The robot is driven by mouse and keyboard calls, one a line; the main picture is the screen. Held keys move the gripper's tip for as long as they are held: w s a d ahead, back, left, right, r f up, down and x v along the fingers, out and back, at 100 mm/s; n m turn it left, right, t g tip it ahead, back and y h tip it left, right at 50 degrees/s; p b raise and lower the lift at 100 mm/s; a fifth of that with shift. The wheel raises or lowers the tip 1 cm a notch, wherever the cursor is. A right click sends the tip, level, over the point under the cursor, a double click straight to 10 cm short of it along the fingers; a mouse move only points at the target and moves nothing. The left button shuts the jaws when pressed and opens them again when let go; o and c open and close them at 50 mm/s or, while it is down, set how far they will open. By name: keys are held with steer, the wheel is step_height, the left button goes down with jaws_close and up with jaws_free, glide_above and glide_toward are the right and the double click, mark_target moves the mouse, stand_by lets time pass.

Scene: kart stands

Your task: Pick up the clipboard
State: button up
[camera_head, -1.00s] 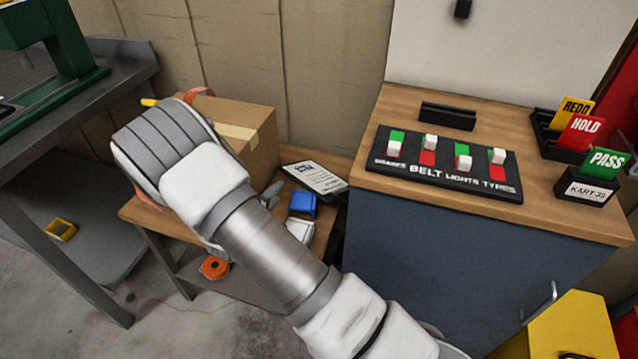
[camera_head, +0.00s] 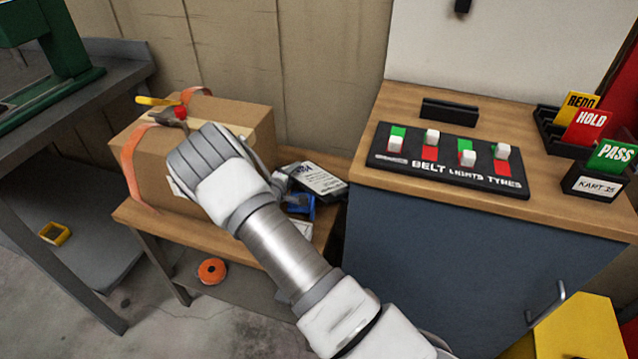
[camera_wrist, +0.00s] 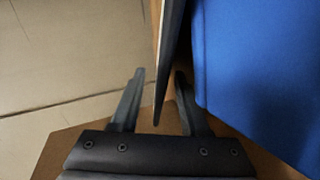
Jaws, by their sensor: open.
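In the wrist view a thin dark-edged board, seen nearly edge-on, appears to be the clipboard (camera_wrist: 170,62). It runs between the two fingers of my gripper (camera_wrist: 160,75), which is open. I cannot tell whether either finger touches it. In the head view my gripper is mostly hidden behind my own arm, close to the clipboard's left end.
A blue object (camera_head: 300,205) sits beside the clipboard on the bench (camera_head: 150,218); a large blue surface (camera_wrist: 255,70) fills the wrist view's right. The cardboard box (camera_head: 150,160) stands left, with a tape tool (camera_head: 172,112) on top. The cabinet (camera_head: 430,255) stands right.

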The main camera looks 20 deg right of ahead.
steer(key=shift+w+d, duration=0.15)
steer(key=shift+w, duration=0.05)
jaws_close()
stand_by(1.3)
